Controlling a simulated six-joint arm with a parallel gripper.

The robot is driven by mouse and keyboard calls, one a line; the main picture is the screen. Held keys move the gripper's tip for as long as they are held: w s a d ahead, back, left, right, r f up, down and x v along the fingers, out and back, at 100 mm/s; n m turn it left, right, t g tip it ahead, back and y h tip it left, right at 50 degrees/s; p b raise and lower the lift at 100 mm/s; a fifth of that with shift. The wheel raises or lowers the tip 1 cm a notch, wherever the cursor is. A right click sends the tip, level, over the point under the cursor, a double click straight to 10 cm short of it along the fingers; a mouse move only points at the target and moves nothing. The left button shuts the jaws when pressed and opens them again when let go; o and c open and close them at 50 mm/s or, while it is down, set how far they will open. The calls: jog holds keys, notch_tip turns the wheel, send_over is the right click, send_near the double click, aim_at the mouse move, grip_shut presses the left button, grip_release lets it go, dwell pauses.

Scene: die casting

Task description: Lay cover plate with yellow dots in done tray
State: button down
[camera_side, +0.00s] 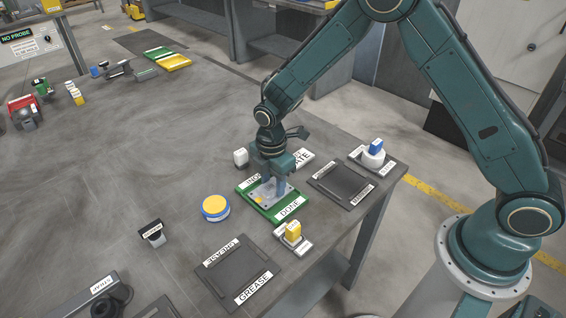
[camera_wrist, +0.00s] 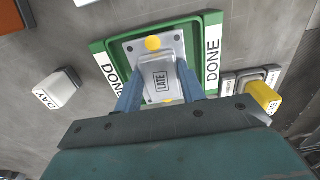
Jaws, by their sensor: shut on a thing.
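The grey cover plate (camera_wrist: 176,43) has yellow dots near two ends and a raised grey block in its middle, partly lettered "LATE". My gripper (camera_wrist: 158,85) is shut with its two blue fingers on either side of that block. The green done tray (camera_wrist: 97,48) has "DONE" labels on two sides and frames the plate. In the side view the plate (camera_side: 257,198) is within the outline of the done tray (camera_side: 290,211), under my gripper (camera_side: 273,188). I cannot tell whether it touches the tray floor. The fingers hide part of the plate.
A yellow-topped blue round tin (camera_side: 215,207) stands left of the tray. A yellow-handled item (camera_side: 293,231) is close in front. A dark grease tray (camera_side: 236,274), another dark tray (camera_side: 342,184), a white-and-blue item (camera_side: 373,155) and a white block (camera_side: 240,157) surround it. The left tabletop is mostly free.

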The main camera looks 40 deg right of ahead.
jog(key=shift+f, duration=0.5)
dwell(0.7)
jog(key=c, duration=0.8)
grip_release()
jog(key=shift+o, duration=0.6)
jog(key=shift+o, duration=1.2)
jog(key=shift+r, duration=0.1)
jog(key=shift+r, duration=3.85)
